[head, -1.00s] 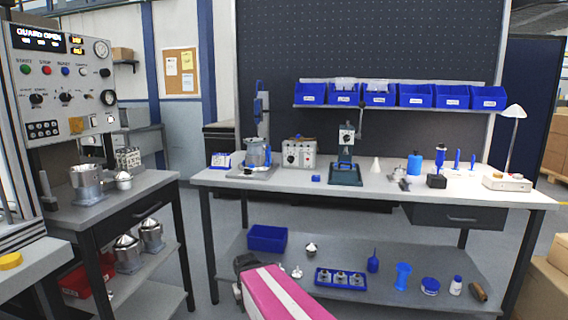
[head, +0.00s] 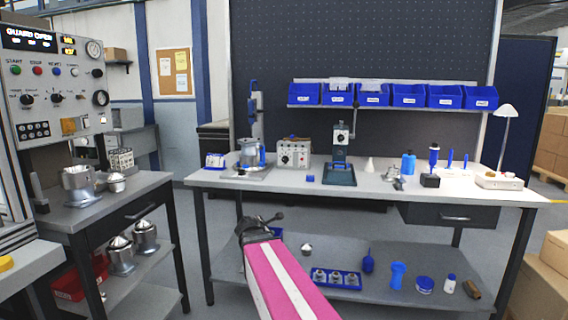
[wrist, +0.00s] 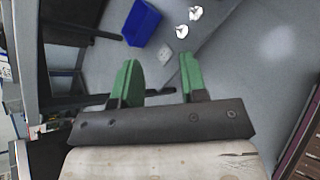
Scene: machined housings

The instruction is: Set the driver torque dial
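A grey control box (head: 293,154) with several dark knobs stands on the workbench, left of the middle. A blue driver-like tool (head: 434,158) stands upright in a dark base on the right half of the bench. Which of the two carries the torque dial is too small to tell. My gripper (wrist: 158,62) is open and empty in the wrist view, its two green fingers apart above the floor. In the head view my gripper (head: 262,226) is low, in front of the bench edge and well away from both; its fingers are not clear there.
The workbench (head: 345,193) also holds a press (head: 340,158), a blue bottle (head: 408,164) and a lamp (head: 505,135). Blue bins (head: 391,96) hang above. A machine panel (head: 57,80) and side table (head: 120,205) stand left. Cardboard boxes (head: 545,285) sit at the right.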

